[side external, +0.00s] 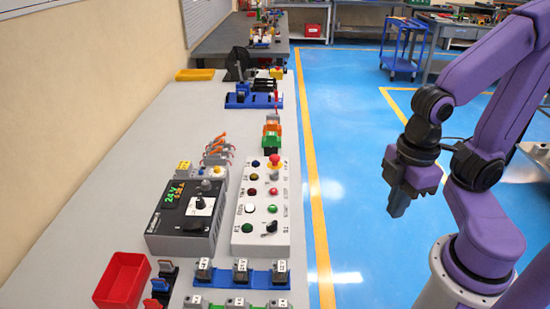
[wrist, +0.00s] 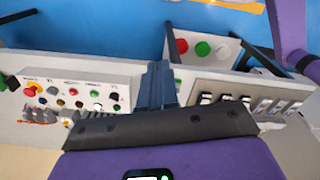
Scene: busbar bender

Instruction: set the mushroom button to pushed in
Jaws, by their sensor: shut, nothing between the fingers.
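The mushroom button (side external: 275,161) is a red dome with yellow around it, at the far end of a white control box (side external: 240,235) on the bench. It also shows at the left of the wrist view (wrist: 30,91). How far in it sits is too small to tell. My gripper (side external: 398,207) is shut and empty, pointing down over the blue floor, well to the right of the box. In the wrist view its fingers (wrist: 157,85) are together, far from the mushroom button.
The same box carries several other buttons and a black knob (side external: 270,227). A dark power supply (side external: 187,220) stands left of it. Orange and green blocks (side external: 271,134) stand behind, and grey devices on a blue rail (side external: 240,276) in front. Space between bench and gripper is clear.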

